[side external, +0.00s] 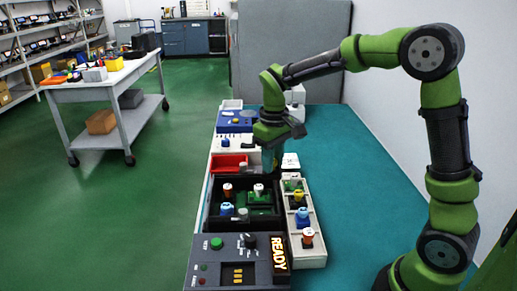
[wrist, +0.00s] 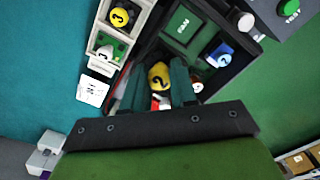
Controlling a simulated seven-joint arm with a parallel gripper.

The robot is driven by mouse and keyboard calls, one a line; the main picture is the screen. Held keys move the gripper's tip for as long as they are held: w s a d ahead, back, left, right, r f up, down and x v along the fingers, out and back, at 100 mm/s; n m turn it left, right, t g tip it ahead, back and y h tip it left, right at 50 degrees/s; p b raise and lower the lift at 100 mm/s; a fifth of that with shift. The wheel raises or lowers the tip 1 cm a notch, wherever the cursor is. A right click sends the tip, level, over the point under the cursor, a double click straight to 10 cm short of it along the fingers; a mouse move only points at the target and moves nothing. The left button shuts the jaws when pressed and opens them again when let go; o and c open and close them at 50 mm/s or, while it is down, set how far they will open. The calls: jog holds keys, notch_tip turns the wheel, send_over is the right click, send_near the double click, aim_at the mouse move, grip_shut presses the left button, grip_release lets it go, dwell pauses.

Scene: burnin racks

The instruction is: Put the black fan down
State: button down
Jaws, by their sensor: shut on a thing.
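My gripper (wrist: 157,88) is shut on a piece with a yellow knob marked 2 (wrist: 158,76). The knob sits between the two teal fingers. The body of this piece is mostly hidden, so I cannot tell for sure that it is the black fan. In the side external view my gripper (side external: 268,158) points down at the far end of the black rack (side external: 212,222), close to the red bin (side external: 229,164). Whether the held piece touches anything below is hidden. The wrist view shows the rack's green labelled slot (wrist: 183,32) in front of the fingers.
A pale tray (side external: 317,255) right of the rack holds several knobbed pieces, one with a yellow knob marked 3 (wrist: 119,16). More pieces stand in the rack, including a blue one (side external: 226,210). A control box reading READY (side external: 240,252) stands nearest. The teal table (side external: 350,180) is clear at right.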

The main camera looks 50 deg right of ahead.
jog(key=w+d+r, duration=0.1)
jog(key=w+d, duration=0.1)
jog(key=w, duration=0.7)
jog(key=w+d+r+n, duration=0.1)
jog(key=w+d, duration=0.2)
jog(key=w, duration=0.6)
jog(key=shift+a+r, duration=0.1)
jog(key=shift+s+a+r, duration=0.1)
jog(key=shift+a+r, duration=0.15)
jog(key=shift+r, duration=0.15)
jog(key=shift+r+n, duration=0.1)
jog(key=shift+n, duration=0.2)
notch_tip(320, 180, down, 10)
jog(key=shift+f, duration=0.2)
